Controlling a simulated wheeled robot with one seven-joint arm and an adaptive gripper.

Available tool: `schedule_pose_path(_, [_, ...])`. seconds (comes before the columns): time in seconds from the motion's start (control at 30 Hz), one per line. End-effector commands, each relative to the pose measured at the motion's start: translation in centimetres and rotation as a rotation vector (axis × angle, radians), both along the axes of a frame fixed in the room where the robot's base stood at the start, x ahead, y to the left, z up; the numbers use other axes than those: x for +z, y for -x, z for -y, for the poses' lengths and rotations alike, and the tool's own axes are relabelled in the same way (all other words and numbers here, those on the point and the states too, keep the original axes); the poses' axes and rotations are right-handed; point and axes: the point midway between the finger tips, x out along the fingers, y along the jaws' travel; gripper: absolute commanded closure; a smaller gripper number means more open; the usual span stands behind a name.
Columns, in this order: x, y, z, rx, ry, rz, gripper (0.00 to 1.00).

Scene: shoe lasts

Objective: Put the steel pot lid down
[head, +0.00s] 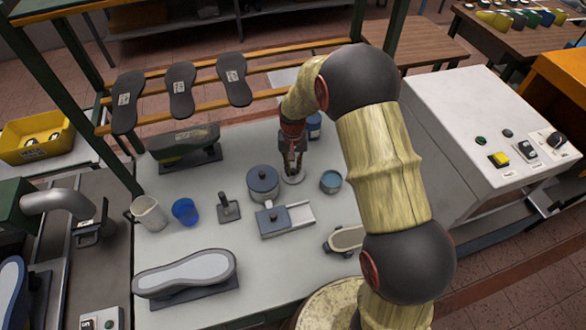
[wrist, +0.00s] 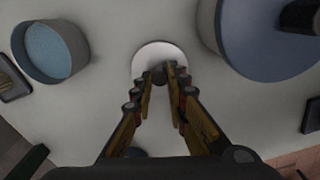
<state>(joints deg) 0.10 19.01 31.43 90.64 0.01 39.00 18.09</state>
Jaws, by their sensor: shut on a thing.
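The steel pot lid (head: 294,179) is a small pale disc near the middle of the white table. It also shows in the wrist view (wrist: 154,52), just beyond my fingertips. My gripper (head: 292,168) points down over it. In the wrist view, the fingers of my gripper (wrist: 163,74) close on a small dark knob at the lid's near edge in the picture. The lid is at or very close to the tabletop; whether it touches, I cannot tell.
An open round tin (head: 330,182) stands close right. A blue jar (head: 314,126) is behind. A grey box with a slide (head: 272,220) is in front. Bare table (head: 260,285) lies nearer me.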

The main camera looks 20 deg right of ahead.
Motion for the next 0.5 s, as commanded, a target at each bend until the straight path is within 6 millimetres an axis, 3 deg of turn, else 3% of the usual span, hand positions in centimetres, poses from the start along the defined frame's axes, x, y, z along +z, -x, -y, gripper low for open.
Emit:
schedule_pose_path(0.4, [-0.82,0.00,0.01,0.000,0.000,0.001,0.98])
schedule_pose_path(0.43, [-0.78,-0.01,0.02,0.000,0.000,0.001,0.84])
schedule_pose_path(0.5, [-0.74,-0.01,0.02,0.000,0.000,0.001,0.80])
